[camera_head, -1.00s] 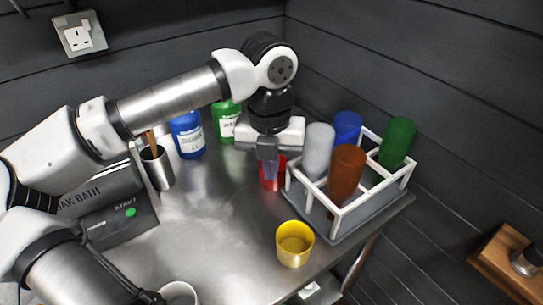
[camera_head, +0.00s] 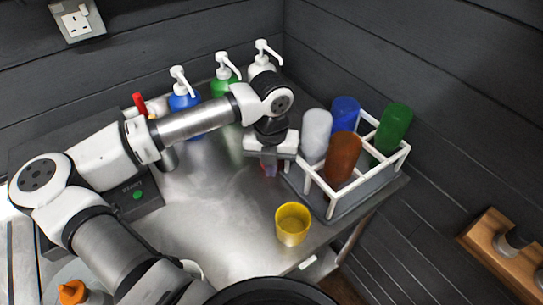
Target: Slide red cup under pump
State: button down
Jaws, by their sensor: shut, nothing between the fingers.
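My gripper (camera_head: 268,163) points down over the steel table, left of the bottle rack, with its fingers shut and empty. Three pump bottles stand along the back wall: a blue one (camera_head: 183,98), a green one (camera_head: 224,83) and a white-topped one (camera_head: 262,66). My forearm and wrist cover their lower parts. Their white nozzles are in clear view.
A white-railed rack (camera_head: 331,208) holding grey, brown, blue and green bottles stands right of the gripper. A yellow cup (camera_head: 292,225) stands near the table's front edge. A metal holder (camera_head: 169,158) is partly behind my arm. The table's middle is clear.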

jog(key=shift+w, duration=0.45)
jog(key=shift+f, duration=0.1)
jog(key=shift+w+d+f+b, duration=0.1)
jog(key=shift+w+b, duration=0.25)
jog(key=w+b, duration=0.2)
jog(key=w, duration=0.3)
jog(key=w+d+b, duration=0.1)
jog(key=w+b, duration=0.1)
jog(key=w, duration=0.4)
jog(key=w+d+b, duration=0.1)
jog(key=w+b, duration=0.1)
jog(key=w, duration=0.4)
jog(key=shift+r, duration=0.2)
